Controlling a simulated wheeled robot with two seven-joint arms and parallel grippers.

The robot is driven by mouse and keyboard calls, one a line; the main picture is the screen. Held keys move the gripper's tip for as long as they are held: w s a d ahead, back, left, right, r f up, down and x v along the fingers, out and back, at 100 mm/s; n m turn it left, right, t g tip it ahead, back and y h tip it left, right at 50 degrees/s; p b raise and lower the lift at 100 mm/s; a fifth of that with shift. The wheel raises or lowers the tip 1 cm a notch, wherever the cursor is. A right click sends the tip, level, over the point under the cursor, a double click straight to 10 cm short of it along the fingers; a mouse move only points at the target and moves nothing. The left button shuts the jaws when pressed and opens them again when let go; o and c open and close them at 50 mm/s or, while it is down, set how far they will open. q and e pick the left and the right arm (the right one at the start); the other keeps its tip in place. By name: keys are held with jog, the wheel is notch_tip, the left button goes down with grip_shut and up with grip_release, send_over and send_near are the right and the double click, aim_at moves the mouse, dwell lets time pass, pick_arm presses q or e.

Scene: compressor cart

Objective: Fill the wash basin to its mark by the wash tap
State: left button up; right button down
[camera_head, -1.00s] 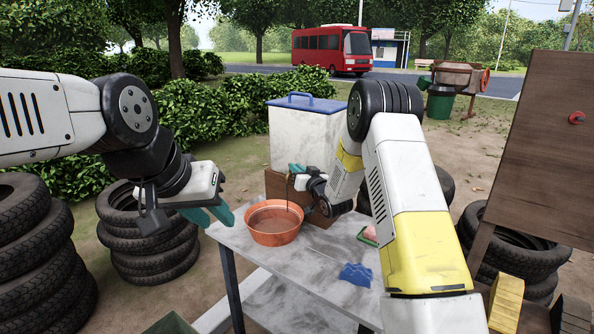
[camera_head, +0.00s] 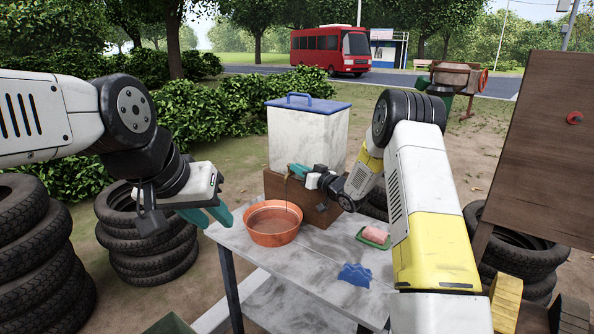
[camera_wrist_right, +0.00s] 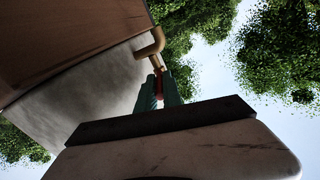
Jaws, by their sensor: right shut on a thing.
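The orange wash basin (camera_head: 272,239) stands on the grey table. Its inside looks brownish; I cannot make out the mark or the water level. My right gripper (camera_wrist_right: 163,88) is shut on the tap's red handle (camera_wrist_right: 158,85). In the head view it is behind and right of the basin. My left gripper (camera_head: 212,214) hangs left of the basin, empty, its teal fingers apart.
A white tank with a blue lid (camera_head: 308,105) stands on a brown block (camera_head: 320,213). A pink soap (camera_head: 376,234) on a green dish and a blue cloth (camera_head: 355,274) lie on the table's right side. Tyre stacks (camera_head: 150,245) stand at left.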

dwell(0.3)
jog(key=c, duration=1.5)
grip_release()
jog(key=v, duration=0.7)
jog(key=shift+s+d, duration=0.25)
jog(key=shift+d, duration=0.05)
jog(key=shift+c, duration=0.4)
